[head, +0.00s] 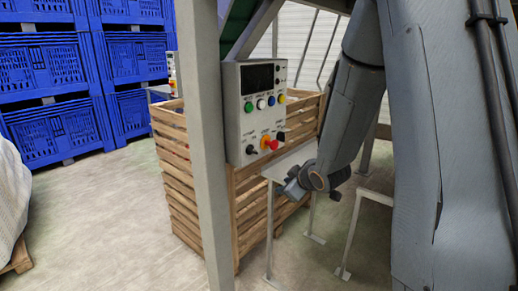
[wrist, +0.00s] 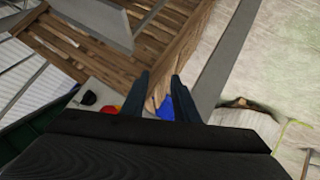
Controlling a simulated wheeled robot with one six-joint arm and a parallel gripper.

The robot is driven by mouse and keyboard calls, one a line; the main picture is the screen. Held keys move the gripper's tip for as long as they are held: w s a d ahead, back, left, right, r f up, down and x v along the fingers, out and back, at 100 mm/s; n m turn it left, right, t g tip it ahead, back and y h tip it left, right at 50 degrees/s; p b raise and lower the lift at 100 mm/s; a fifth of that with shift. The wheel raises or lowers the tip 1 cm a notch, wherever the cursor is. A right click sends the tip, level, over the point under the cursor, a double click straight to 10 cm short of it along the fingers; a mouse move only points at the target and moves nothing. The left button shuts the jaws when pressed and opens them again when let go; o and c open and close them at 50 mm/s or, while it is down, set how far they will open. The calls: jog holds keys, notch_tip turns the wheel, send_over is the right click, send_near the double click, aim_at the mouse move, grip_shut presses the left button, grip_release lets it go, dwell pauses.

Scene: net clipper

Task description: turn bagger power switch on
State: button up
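A grey control panel (head: 255,115) is fixed beside an upright post in the head view. It has a dark screen, a row of green, white, blue and yellow buttons, and below them a black knob (head: 251,150), a red-and-orange control (head: 269,143) and a black control (head: 281,137). The labels are too small to read, so I cannot tell which is the power switch. My gripper (head: 289,189) is below and right of the panel, apart from it. In the wrist view its two fingers (wrist: 160,80) are apart and empty. Black, red and yellow panel parts show left of them.
A slatted wooden crate (head: 180,190) stands behind the panel. The grey post (head: 208,150) rises left of the panel. A metal frame with thin legs (head: 270,235) is under my gripper. Blue crates (head: 45,65) are stacked at the back left.

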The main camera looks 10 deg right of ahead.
jog(key=w+r+n+t+y+p, duration=0.1)
jog(key=w+r+n+t+y, duration=0.2)
jog(key=w+r+n, duration=0.1)
jog(key=n+t+y+p, duration=0.1)
jog(key=n+y+p, duration=0.1)
jog(key=n+y, duration=0.3)
send_near(256, 152)
jog(key=m+y, duration=0.1)
jog(key=p+x, duration=0.1)
jog(key=x, duration=0.3)
jog(key=p+x, duration=0.1)
jog(key=x, duration=0.3)
jog(key=shift+w+f, duration=0.1)
jog(key=shift+f, duration=0.1)
grip_shut()
